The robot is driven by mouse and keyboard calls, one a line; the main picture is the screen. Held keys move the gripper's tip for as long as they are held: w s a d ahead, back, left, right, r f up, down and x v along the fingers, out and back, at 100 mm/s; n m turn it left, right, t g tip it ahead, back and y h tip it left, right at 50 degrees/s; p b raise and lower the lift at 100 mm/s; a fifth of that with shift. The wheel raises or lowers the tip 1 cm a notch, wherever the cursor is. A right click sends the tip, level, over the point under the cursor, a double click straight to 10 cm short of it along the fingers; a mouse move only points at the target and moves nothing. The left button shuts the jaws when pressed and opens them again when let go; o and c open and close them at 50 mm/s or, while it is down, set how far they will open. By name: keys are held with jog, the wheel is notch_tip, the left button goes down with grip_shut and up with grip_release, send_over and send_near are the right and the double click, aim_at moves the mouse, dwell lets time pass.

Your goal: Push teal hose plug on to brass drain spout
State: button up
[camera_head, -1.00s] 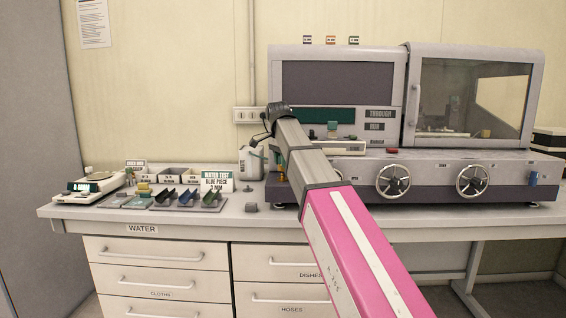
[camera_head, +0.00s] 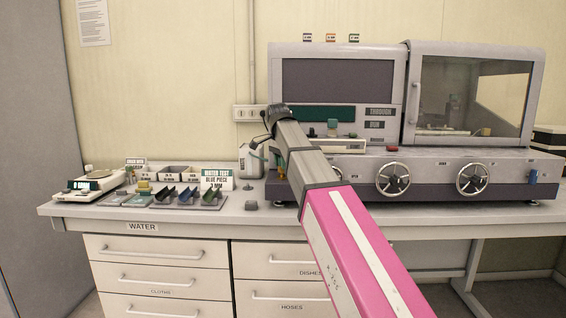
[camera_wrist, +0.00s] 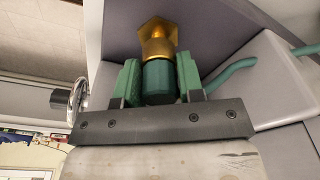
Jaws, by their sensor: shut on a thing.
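In the wrist view, the teal hose plug (camera_wrist: 159,82) is a short dark teal cylinder between the two green-padded fingers of my gripper (camera_wrist: 160,84). The fingers are shut on its sides. The brass drain spout (camera_wrist: 157,42), with a hexagonal flange, comes down from the grey machine underside directly in line with the plug. The plug's end meets the spout's lower rim, with no clear gap. How far it is pushed on cannot be told. In the head view, my dark wrist and arm hide the plug.
A teal hose (camera_wrist: 232,74) curves beside the machine body on the right in the wrist view. A white jug (camera_head: 251,162) stands just left of my wrist. The grey machine (camera_head: 330,183) fills the bench's right side. Trays and a scale (camera_head: 90,185) stand at left.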

jog(key=shift+f, duration=0.85)
jog(key=o, duration=1)
jog(key=shift+o, duration=0.2)
